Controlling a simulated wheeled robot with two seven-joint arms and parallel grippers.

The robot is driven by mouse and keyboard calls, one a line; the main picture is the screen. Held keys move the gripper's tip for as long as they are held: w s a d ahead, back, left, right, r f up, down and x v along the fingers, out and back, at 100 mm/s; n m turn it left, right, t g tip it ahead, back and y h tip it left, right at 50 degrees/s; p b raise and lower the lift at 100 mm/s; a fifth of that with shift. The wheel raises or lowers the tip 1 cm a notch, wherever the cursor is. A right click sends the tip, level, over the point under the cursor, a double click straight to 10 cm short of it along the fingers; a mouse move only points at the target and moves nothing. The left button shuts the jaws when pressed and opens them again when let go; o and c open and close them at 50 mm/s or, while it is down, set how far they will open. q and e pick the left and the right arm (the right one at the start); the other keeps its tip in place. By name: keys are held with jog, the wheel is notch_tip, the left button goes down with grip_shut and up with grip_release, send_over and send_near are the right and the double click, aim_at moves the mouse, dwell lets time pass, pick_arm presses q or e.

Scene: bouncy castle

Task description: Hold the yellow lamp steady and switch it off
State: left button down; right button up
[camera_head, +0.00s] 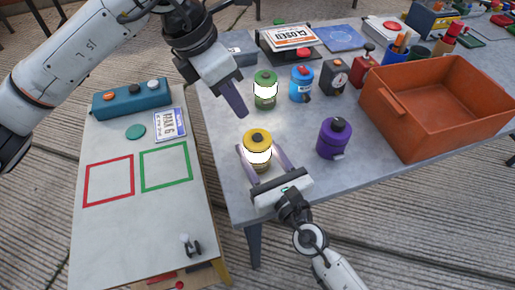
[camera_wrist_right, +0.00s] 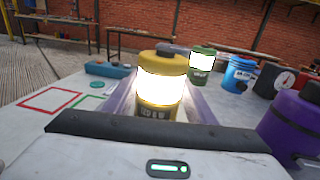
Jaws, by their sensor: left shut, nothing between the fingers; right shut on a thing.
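The yellow lamp (camera_head: 257,141) stands upright on the grey table (camera_head: 215,140), its middle band glowing white; it also shows in the right wrist view (camera_wrist_right: 161,85). A dark knob sits on top of its cap. My right gripper (camera_head: 259,157) is shut on the yellow lamp, one purple finger on each side of it. My left gripper (camera_head: 240,112) is shut and empty, pointing down above the table, up and left of the lamp and apart from it.
A lit green lamp (camera_head: 265,88), a blue lamp (camera_head: 301,84) and a purple lamp (camera_head: 334,138) stand nearby. An orange crate (camera_head: 440,125) is at right. The lower table at left has a teal button box (camera_head: 130,100) and red and green outlined squares.

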pick_arm(q)
jog(key=n+t+h, duration=0.3)
jog(key=n+h, duration=0.1)
jog(key=n, duration=0.5)
send_over(252, 141)
jog(key=shift+f, duration=3.65)
jog(key=shift+f, duration=0.15)
